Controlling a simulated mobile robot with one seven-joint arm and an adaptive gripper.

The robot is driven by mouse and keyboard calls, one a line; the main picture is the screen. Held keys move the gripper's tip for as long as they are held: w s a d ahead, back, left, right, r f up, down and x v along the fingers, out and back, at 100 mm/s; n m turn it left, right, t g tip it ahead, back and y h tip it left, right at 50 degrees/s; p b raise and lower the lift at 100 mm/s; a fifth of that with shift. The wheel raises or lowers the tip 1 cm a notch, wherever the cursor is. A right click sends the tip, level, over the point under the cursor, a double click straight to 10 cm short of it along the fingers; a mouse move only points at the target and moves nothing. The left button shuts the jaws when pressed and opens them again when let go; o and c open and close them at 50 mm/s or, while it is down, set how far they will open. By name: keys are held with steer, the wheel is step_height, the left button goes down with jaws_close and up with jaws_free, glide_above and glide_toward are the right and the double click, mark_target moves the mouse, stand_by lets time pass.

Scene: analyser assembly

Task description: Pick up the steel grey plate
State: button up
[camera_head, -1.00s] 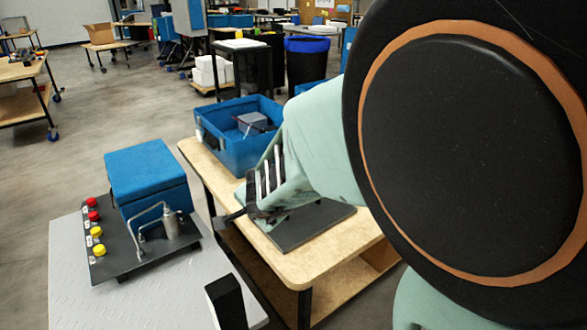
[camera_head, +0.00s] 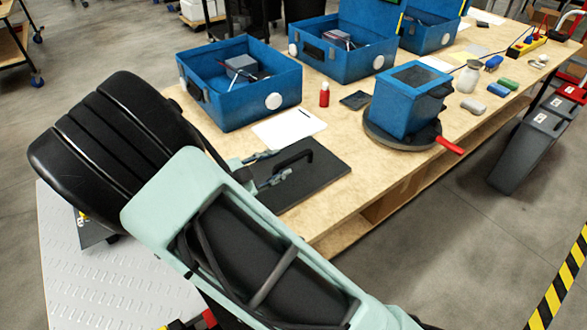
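A flat dark grey plate (camera_head: 318,176) with a raised black handle (camera_head: 295,159) lies on the near left end of the wooden table. It is the only thing here that I take for the steel grey plate. My gripper (camera_head: 269,167) is over the plate's left part, at the left end of the handle. Its two fingers are apart with a gap between them, and nothing is seen held. I cannot tell whether the fingers touch the handle or plate. My arm hides the plate's left edge.
The wooden table (camera_head: 352,134) also bears a blue open case (camera_head: 240,108), white paper (camera_head: 288,127), a red bottle (camera_head: 324,95) and a blue box (camera_head: 408,105) on a round pan. A grey metal surface (camera_head: 85,270) is at lower left. Open floor lies at right.

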mark_target(290, 160)
steer(key=x, duration=0.6)
steer(key=shift+s+d+f+b, duration=0.15)
steer(key=shift+s+f+b, duration=0.05)
steer(key=shift+f+b, duration=0.1)
steer(key=shift+w+d+f, duration=0.15)
steer(key=shift+w+d, duration=0.2)
steer(key=shift+w, duration=0.1)
steer(key=shift+c, duration=0.6)
jaws_close()
steer(key=shift+r, duration=0.2)
